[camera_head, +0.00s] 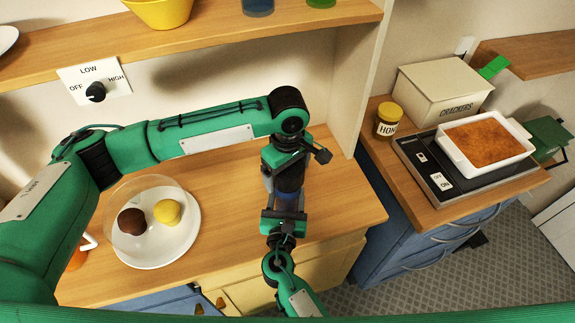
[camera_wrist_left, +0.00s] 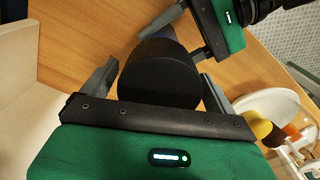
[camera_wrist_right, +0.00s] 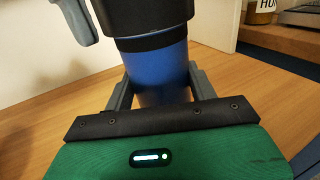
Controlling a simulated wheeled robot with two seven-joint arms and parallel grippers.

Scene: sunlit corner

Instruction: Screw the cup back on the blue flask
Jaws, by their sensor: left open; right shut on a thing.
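The blue flask (camera_wrist_right: 160,75) stands upright on the wooden counter; its blue side also shows in the head view (camera_head: 287,201). The black cup (camera_wrist_left: 160,75) sits on the flask's top, over a dark collar in the right wrist view. I cannot tell how tightly it is on. My left gripper (camera_head: 287,166) is open, pointing down from above, with its fingers on either side of the cup and gaps showing. My right gripper (camera_head: 285,210) is shut on the flask's blue body, coming in from the front. The arm and grippers hide much of the flask in the head view.
A shelf (camera_head: 215,38) runs above. A divider panel (camera_head: 355,75) stands right of the flask. Bare counter lies between plate and flask.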

